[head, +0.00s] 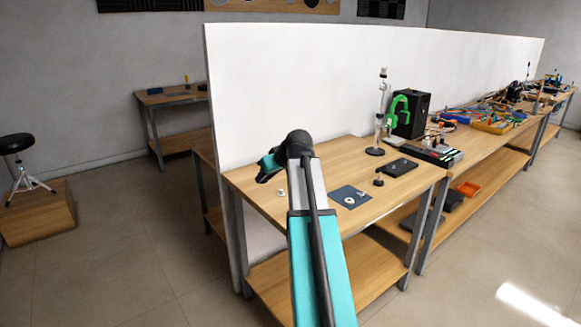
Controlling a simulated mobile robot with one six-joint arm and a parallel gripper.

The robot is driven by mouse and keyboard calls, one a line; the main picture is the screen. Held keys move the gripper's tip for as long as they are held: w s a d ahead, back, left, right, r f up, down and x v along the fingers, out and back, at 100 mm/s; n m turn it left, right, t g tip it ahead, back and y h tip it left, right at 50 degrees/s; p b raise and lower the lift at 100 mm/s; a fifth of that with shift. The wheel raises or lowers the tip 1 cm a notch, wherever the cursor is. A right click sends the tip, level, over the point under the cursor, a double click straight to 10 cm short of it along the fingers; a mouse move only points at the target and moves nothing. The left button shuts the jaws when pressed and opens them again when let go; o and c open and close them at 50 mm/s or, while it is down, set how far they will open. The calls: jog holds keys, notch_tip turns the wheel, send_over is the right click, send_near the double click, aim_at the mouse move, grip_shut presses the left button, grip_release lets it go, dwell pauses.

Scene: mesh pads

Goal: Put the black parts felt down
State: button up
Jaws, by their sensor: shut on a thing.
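My gripper (264,172) is at the end of my teal and grey arm, over the left end of the near wooden table (255,190). It is shut, small in view and partly hidden by my wrist. A small dark patch shows at its tip; it looks like part of the black parts felt, but its shape and edges cannot be made out. A dark blue square mat (340,191) with a pale ring on it lies flat on the table, right of my arm.
A small pale part (281,192) lies left of my arm. A flat black block (402,165), a clamp stand (375,152) and a black box (412,114) stand further right. A white partition (270,75) runs behind the table. Bare wood lies between mat and partition.

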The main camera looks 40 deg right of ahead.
jog(key=w+a+f, duration=0.1)
jog(key=a+f, duration=0.2)
jog(key=a, duration=1)
jog(key=w+a+f, duration=0.1)
jog(key=a+f, duration=0.2)
jog(key=a, duration=1)
jog(key=w+a+f, duration=0.1)
jog(key=a+f, duration=0.2)
jog(key=a, duration=1)
jog(key=shift+w+a+n+y, duration=0.15)
jog(key=shift+w+n+y, duration=0.15)
jog(key=shift+n, duration=0.1)
